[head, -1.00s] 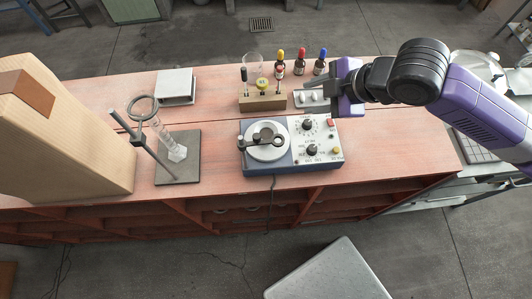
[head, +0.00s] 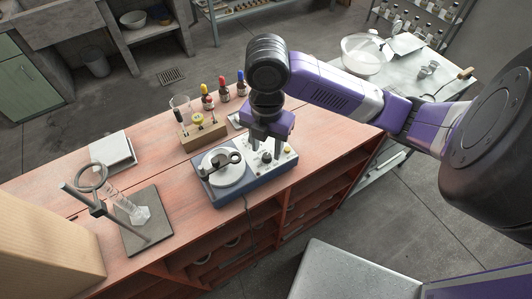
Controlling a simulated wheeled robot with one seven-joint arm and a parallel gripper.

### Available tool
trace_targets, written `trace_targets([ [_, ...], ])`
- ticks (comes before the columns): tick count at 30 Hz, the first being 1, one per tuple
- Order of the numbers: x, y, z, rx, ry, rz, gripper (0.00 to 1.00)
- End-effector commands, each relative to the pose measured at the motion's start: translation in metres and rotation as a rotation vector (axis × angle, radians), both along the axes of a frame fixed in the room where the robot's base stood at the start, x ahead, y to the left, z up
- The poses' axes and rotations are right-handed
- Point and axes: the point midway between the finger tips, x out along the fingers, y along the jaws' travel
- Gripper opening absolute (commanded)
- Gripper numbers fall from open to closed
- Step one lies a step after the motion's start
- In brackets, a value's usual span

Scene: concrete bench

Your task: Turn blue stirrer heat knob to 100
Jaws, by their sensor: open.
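The blue stirrer (head: 212,197) sits near the front edge of the red bench, with a round white plate and a pale control panel on its right. A dark knob (head: 267,157) shows on the panel. Another part of the panel is hidden behind my gripper (head: 265,147). My gripper points down over the panel with its two fingers apart and nothing seen between them. I cannot tell whether the fingers touch a knob. The scale marks are too small to read.
A wooden rack (head: 203,134) and several dropper bottles stand behind. A ring stand (head: 146,238) and a white box (head: 112,151) are to the left. A dark cable runs from the stirrer's front.

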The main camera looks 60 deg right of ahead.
Motion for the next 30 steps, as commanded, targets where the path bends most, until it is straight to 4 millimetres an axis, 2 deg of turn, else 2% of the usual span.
trace_targets([
  [1, -0.001, 0.000, -0.009, 0.002, 0.001, -0.003, 0.44],
  [6, 0.000, 0.000, -0.023, 0.000, 0.000, -0.001, 0.44],
  [16, 0.000, 0.000, -0.025, -0.001, 0.000, -0.001, 0.44],
  [23, 0.000, 0.000, -0.025, -0.001, 0.000, -0.001, 0.00],
  [30, 0.000, 0.000, -0.024, -0.001, 0.000, -0.006, 0.00],
])
